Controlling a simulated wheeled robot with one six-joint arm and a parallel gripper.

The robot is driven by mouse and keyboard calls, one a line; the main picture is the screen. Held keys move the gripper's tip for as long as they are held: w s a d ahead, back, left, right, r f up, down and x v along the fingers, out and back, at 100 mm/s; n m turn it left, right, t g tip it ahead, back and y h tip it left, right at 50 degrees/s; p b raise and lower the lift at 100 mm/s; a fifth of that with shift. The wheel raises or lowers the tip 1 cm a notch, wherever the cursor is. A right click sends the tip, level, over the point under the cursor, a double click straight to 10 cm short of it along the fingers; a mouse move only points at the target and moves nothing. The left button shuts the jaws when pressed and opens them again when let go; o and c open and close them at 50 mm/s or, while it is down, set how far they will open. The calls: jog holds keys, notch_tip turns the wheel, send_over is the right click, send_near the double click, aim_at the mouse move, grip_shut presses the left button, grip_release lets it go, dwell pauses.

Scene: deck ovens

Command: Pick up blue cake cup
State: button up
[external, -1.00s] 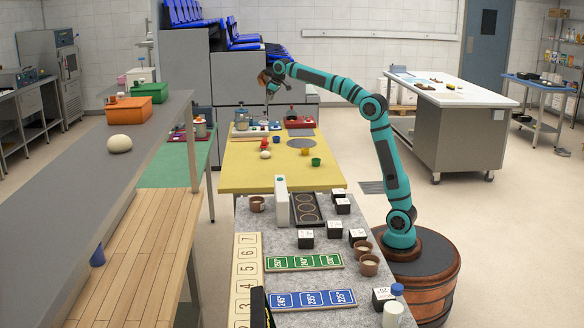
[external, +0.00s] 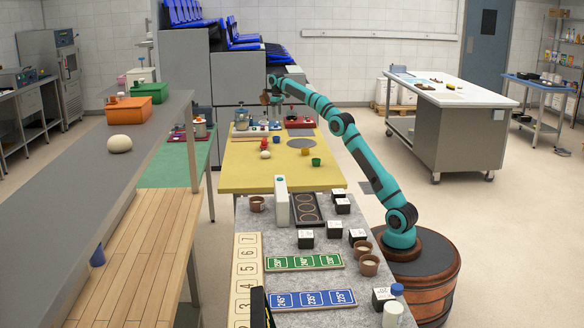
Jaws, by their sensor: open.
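A small blue cup (external: 276,141) stands on the yellow table (external: 240,178), near red, yellow and green cups. Another blue cup (external: 97,256) stands at the left on the wooden shelf surface. My gripper (external: 272,103) is above the far end of the yellow table, beyond and above the small blue cup and far from the one on the wood. It is small in view and its fingertips are hard to make out. I see nothing held in it.
A red tray (external: 299,122) and a grey disc (external: 301,143) lie on the yellow table. The grey counter (external: 310,240) in front holds black cubes, brown cups and a white upright box (external: 281,200). Deck ovens (external: 238,82) stand behind.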

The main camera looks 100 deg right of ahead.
send_over(276, 140)
jog(key=s+d, duration=0.1)
jog(key=d, duration=0.2)
jog(key=f, duration=1.2)
jog(key=shift+a, duration=0.25)
jog(key=shift+w+f, duration=0.2)
jog(key=shift+f, duration=1.1)
jog(key=shift+w+f, duration=0.15)
jog(key=shift+f, duration=1.15)
jog(key=c, duration=1)
